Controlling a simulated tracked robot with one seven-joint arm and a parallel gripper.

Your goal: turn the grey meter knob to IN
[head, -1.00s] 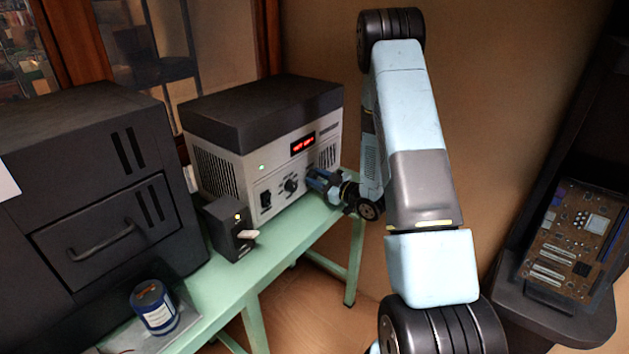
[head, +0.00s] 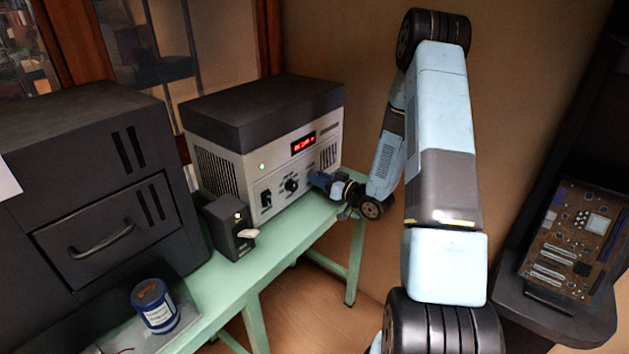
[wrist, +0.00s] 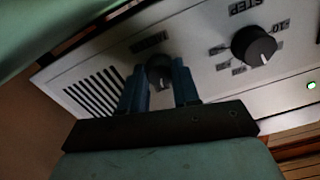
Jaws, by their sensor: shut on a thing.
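The grey meter knob (wrist: 158,72) is on the pale front panel of the instrument (head: 300,152). In the wrist view it sits between the two blue fingers of my gripper (wrist: 157,80), which are shut on it. The label by this knob is too blurred to read, and its pointer and IN mark cannot be made out. In the head view my gripper (head: 316,179) is at the right part of the panel and hides this knob. A second dark knob (wrist: 253,45) with a white pointer line, labelled STEP, is beside it; it also shows in the head view (head: 291,186).
The instrument stands on a green bench (head: 285,235). A small black box with a pale lever (head: 228,230) is in front of it. A blue can (head: 154,305) and a large dark cabinet (head: 90,190) are left. A circuit board (head: 575,240) is at right.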

